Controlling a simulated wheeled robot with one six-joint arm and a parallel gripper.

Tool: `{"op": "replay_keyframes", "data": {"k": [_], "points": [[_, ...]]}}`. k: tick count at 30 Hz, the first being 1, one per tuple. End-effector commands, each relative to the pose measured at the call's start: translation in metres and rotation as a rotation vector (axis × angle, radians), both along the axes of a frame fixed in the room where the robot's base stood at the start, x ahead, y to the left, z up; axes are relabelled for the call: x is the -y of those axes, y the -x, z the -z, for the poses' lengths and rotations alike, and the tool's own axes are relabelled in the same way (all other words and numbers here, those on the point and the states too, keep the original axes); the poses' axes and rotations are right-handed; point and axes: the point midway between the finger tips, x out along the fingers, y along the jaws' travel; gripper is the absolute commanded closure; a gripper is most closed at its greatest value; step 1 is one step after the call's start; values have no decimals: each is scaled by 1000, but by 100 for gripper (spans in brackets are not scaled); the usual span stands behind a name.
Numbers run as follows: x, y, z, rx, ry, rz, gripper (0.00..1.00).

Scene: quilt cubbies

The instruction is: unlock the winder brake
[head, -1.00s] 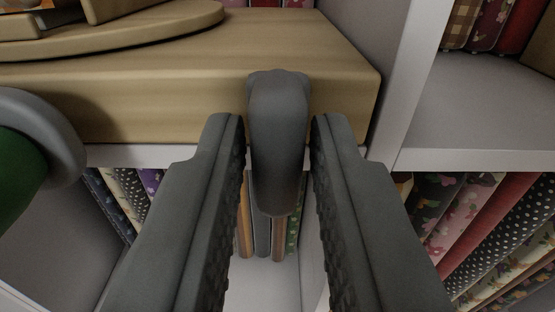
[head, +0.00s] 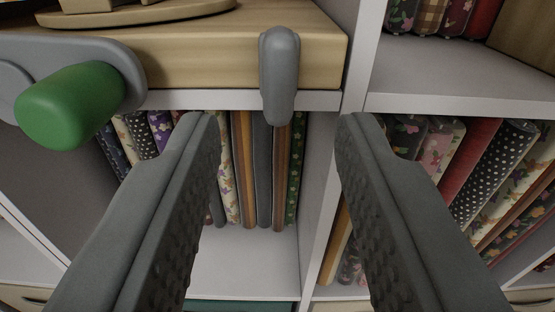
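The grey lever (head: 279,75), which looks like the winder brake, hangs down over the front edge of the wooden winder base (head: 205,60), near its right end. My gripper (head: 276,118) is open, with its two dark fingers spread wide and nothing between them. The lever is beyond the fingertips, between them in the picture, and I see no contact. The winder's crank has a grey arm (head: 95,50) and a green handle (head: 70,105) at the left.
The base sits on a white shelf (head: 200,99). Fabric bolts (head: 260,165) stand in the cubby below. More bolts (head: 490,180) fill the right cubby behind a white upright (head: 366,50). The shelf at the upper right has bare room (head: 450,80).

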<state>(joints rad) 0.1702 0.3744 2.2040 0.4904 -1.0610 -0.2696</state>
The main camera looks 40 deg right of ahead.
Motion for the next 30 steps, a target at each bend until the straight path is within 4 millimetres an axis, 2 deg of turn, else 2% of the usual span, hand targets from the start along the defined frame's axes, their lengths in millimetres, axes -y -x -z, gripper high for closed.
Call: {"op": "replay_keyframes", "data": {"k": [9,15,21,30], "points": [[-37,54,0,-1,0,-2,64],[-55,81,0,-1,1,-1,64],[-64,95,0,-1,1,-1,64],[-66,98,1,-1,1,0,64]]}}
